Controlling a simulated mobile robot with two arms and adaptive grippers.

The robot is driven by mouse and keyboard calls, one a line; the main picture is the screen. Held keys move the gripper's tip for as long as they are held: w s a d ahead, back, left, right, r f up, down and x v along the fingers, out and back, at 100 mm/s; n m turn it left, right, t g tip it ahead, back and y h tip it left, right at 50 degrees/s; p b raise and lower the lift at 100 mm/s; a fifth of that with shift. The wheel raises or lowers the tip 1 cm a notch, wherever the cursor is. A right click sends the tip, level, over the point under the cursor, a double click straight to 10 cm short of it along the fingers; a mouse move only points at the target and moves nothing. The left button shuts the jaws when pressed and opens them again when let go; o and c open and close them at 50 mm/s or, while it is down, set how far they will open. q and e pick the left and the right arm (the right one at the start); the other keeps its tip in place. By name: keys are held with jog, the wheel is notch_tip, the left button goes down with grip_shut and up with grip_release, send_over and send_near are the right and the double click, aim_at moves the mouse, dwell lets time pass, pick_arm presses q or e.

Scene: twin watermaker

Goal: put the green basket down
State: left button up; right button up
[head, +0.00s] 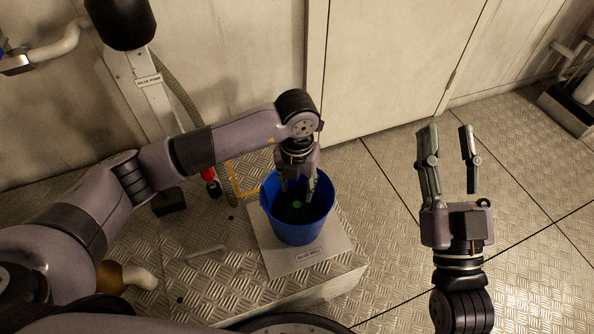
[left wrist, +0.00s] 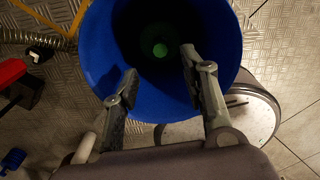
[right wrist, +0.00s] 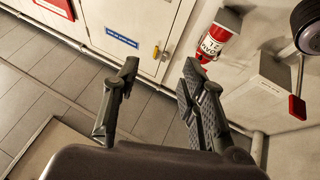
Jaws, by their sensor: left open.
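A small green round thing (head: 297,204) lies deep inside a blue bucket (head: 300,232). It also shows in the left wrist view (left wrist: 160,50). It may be the green basket; its dark surroundings hide its shape. My left gripper (head: 298,191) points down into the bucket's mouth. Its two fingers are apart, with nothing between them in the left wrist view, and the green thing shows beyond the tips. My right gripper (head: 447,130) is open and empty, off to the right over the floor.
The bucket stands on a pale labelled plate (head: 308,256) on a raised tread-plate step (head: 215,290). A post labelled as a pump (head: 140,95), a hose and a red-handled part (head: 209,180) stand to the left. Behind is a wall with a door (head: 400,60). Tiled floor lies open at right.

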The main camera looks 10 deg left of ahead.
pick_arm(q)
jog(key=shift+r+p, duration=0.4)
jog(key=shift+r, duration=1.4)
pick_arm(e)
jog(key=shift+w+d+f+g+h, duration=0.1)
jog(key=shift+w+f+g+h, duration=0.15)
jog(key=shift+f+g, duration=0.4)
jog(key=shift+w+f+g+h, duration=0.15)
jog(key=shift+w+f+g, duration=0.2)
jog(key=shift+f, duration=0.55)
jog(key=shift+w+d+f+g+h, duration=0.1)
jog(key=shift+w+f+g+h, duration=0.15)
jog(key=shift+f+g, duration=0.4)
jog(key=shift+f+t, duration=0.15)
jog(key=shift+t, duration=0.1)
